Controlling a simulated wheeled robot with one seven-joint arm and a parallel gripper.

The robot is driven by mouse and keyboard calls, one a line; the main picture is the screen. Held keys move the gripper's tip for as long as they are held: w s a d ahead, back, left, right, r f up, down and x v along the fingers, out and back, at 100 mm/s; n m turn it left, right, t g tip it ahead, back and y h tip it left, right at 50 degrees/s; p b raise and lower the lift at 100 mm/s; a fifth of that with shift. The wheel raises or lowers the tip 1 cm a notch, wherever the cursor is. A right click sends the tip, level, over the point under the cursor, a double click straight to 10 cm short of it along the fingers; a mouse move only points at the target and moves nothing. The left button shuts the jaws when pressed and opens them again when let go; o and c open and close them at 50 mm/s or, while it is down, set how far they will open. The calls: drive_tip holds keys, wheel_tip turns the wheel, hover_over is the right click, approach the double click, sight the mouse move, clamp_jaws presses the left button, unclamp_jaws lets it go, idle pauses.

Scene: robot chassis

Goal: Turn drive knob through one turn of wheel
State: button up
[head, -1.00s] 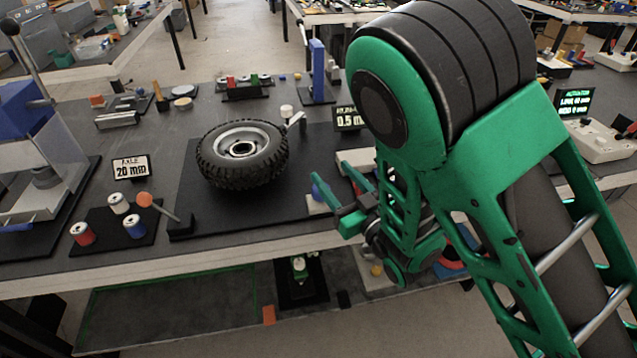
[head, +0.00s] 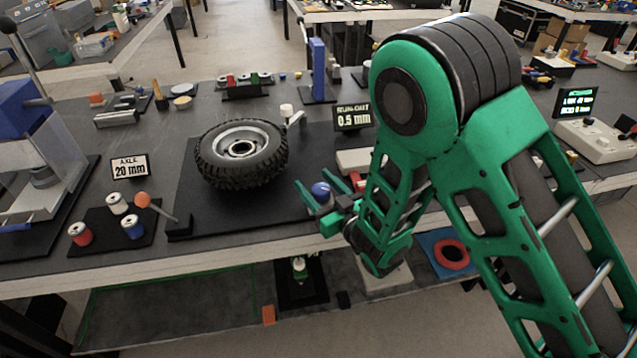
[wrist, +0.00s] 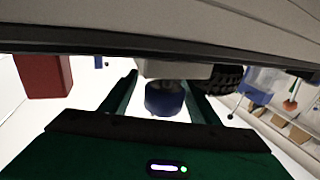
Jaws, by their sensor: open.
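The blue drive knob (head: 321,191) sits at the right front of the black base plate, on a light block. The wheel (head: 242,153), with its black knobbly tyre and grey hub, lies on the same plate to the left of the knob. My gripper (head: 332,192) is open at the table's front edge, by the knob. In the wrist view the knob (wrist: 165,98) shows between the two spread fingers. I cannot tell whether either finger touches it.
The "RUN-OUT 0.5 mm" sign (head: 353,117) stands behind the knob. A small mat with spools (head: 133,226) and an orange-headed tool (head: 143,200) lies left of the plate. The "AXLE 20 mm" sign (head: 130,167) is behind them. A lower shelf (head: 170,310) runs under the table.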

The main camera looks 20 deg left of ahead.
drive_tip(key=shift+w+a, duration=0.35)
drive_tip(key=shift+a, duration=0.15)
